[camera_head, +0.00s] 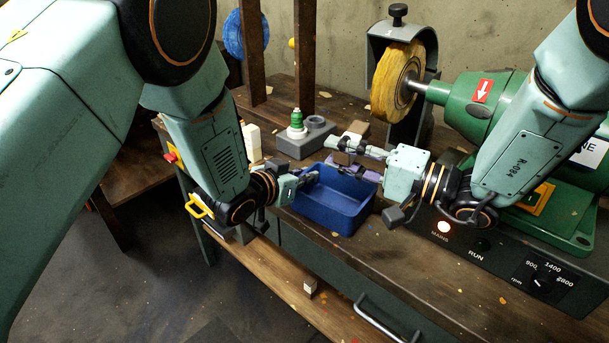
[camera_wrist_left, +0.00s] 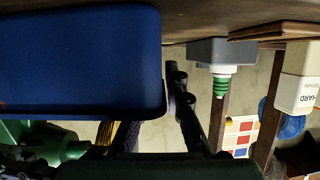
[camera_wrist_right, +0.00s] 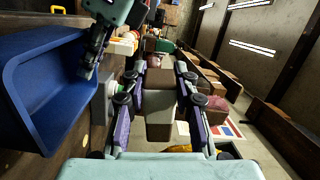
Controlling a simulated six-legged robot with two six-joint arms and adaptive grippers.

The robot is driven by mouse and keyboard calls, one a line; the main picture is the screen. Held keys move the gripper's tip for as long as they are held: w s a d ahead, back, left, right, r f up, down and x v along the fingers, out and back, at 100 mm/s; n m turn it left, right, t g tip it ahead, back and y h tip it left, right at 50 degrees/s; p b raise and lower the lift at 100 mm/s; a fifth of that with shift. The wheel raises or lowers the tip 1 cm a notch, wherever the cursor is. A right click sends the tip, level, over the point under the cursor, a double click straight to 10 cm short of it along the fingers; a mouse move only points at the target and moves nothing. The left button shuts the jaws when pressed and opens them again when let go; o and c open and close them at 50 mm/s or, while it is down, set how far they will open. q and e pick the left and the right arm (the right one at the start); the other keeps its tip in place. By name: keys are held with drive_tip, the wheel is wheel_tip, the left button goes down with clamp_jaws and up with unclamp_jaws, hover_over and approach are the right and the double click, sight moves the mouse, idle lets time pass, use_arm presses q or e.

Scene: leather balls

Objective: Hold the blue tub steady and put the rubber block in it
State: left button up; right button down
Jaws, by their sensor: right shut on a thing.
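The blue tub (camera_head: 335,215) stands upright on the bench near its front edge; its wall fills the upper left of the left wrist view (camera_wrist_left: 75,60). My left gripper (camera_head: 312,176) is at the tub's left rim. Its fingers look apart in the left wrist view, beside the tub's corner; one is partly hidden. My right gripper (camera_head: 350,153) is above the tub's far side, shut on the rubber block (camera_wrist_right: 160,105), a brown-grey piece between its fingers. In the head view the fingers mostly hide the block. The right wrist view shows the tub (camera_wrist_right: 45,85) at left.
A green grinder with a yellow buffing wheel (camera_head: 397,82) stands at the right and back. A small pale block (camera_head: 310,285) lies on the lower shelf.

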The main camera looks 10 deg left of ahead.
use_arm(q)
clamp_jaws()
idle(0.4)
use_arm(e)
drive_tip(key=m, duration=0.2)
drive_tip(key=r+m, duration=0.1)
drive_tip(key=m, duration=0.1)
drive_tip(key=shift+a+m, duration=0.15)
drive_tip(key=shift+m, duration=0.25)
drive_tip(key=m, duration=0.2)
drive_tip(key=r+m, duration=0.1)
drive_tip(key=m, duration=0.1)
drive_tip(key=shift+m, duration=0.4)
drive_tip(key=m, duration=0.5)
drive_tip(key=shift+w+r+t+h, duration=0.15)
drive_tip(key=shift+t+h, duration=0.15)
drive_tip(key=shift+t, duration=0.1)
drive_tip(key=m, duration=0.5)
drive_tip(key=shift+w+m+t, duration=0.15)
drive_tip(key=shift+m+t, duration=0.15)
drive_tip(key=shift+m, duration=0.1)
drive_tip(key=shift+f, duration=5.1)
